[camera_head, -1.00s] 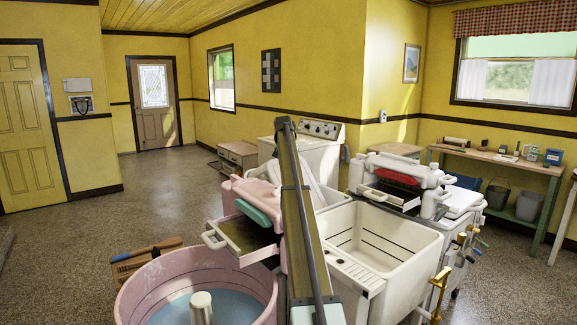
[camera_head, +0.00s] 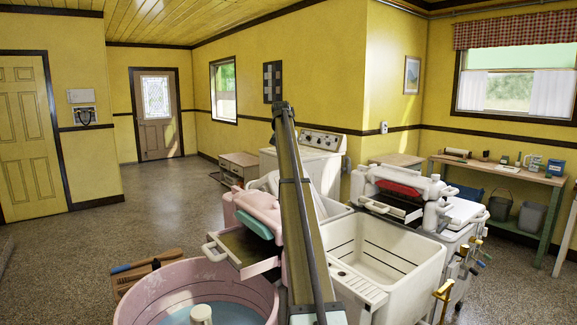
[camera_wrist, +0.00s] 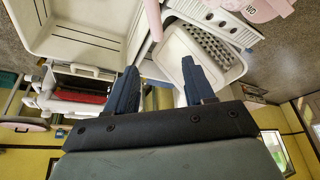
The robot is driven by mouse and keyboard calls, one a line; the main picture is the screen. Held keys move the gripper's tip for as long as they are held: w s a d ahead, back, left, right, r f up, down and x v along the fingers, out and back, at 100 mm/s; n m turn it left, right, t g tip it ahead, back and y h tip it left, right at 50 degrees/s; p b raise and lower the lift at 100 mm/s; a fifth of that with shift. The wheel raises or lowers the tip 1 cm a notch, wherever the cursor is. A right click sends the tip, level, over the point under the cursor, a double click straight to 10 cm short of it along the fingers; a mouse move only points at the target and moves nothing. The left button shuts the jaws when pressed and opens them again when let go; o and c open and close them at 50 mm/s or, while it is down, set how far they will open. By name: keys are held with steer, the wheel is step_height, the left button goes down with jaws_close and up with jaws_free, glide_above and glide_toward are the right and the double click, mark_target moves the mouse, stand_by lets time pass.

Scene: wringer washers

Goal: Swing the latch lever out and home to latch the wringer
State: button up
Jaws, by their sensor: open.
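Two wringers show in the head view. The pink wringer (camera_head: 262,207), with a teal part and a tray with a white handle (camera_head: 214,251), stands above the pink tub at the left. The white wringer (camera_head: 429,186), with a red part (camera_head: 397,188), stands behind the white sink; it also shows in the wrist view (camera_wrist: 76,83). I cannot make out a latch lever for certain on either. My gripper (camera_wrist: 160,68) is open and empty, its two dark blue fingers spread apart. It points towards a white slotted basket-like thing (camera_wrist: 230,66), touching nothing that I can see.
The pink tub (camera_head: 150,300) holds water. The white sink (camera_head: 400,285) stands right of centre; a white machine (camera_head: 320,145) stands behind. A workbench (camera_head: 500,170) with small items lines the right wall. The left floor (camera_head: 170,215) is mostly clear.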

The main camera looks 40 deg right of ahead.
steer(key=shift+v, duration=1.2)
